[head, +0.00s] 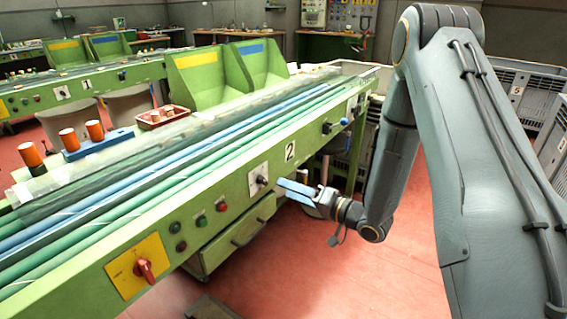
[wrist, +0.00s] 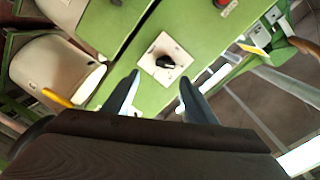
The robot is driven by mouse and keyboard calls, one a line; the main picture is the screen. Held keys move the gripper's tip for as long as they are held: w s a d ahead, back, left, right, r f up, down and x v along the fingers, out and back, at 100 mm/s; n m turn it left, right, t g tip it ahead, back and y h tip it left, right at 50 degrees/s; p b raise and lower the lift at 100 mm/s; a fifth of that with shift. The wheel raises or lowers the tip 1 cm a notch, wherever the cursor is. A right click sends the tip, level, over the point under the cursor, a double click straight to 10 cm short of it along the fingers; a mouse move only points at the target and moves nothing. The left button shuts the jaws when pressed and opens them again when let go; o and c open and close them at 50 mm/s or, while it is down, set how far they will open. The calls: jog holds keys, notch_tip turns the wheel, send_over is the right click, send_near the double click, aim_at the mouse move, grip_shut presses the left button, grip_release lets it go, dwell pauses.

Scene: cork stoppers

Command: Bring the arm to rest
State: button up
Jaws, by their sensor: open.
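My gripper (head: 297,190) is in the head view, at the end of my grey arm, in front of the green machine's side and below the panel marked 2. In the wrist view my gripper (wrist: 155,95) has its two fingers apart with nothing between them. Beyond the fingertips is a black knob (wrist: 165,62) on a white plate on the green machine. Whether the fingers touch the machine's side cannot be told.
The long green machine (head: 185,232) runs across the left, with a red switch (head: 145,270) on its side. Orange-topped cylinders (head: 95,130) stand on its far side near a red tray (head: 163,117). Grey crates (head: 520,85) stand at the right. Red floor (head: 320,270) is clear in front.

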jog(key=s+d+r+g+h+p, duration=0.1)
jog(key=s+d+r+g+h, duration=0.1)
jog(key=d+h, duration=0.4)
jog(key=s+d+r+g+h+p, duration=0.1)
jog(key=s+d+h, duration=0.1)
jog(key=d+h, duration=0.4)
jog(key=s+r+g+p, duration=0.1)
jog(key=s+r+g, duration=0.2)
jog(key=s, duration=0.9)
jog(key=s+r+n+g+h+p, duration=0.1)
jog(key=s+r+g, duration=0.2)
jog(key=s, duration=1)
jog(key=shift+d+r+g+h, duration=0.3)
jog(key=shift+d+g, duration=0.15)
jog(key=shift+g, duration=0.55)
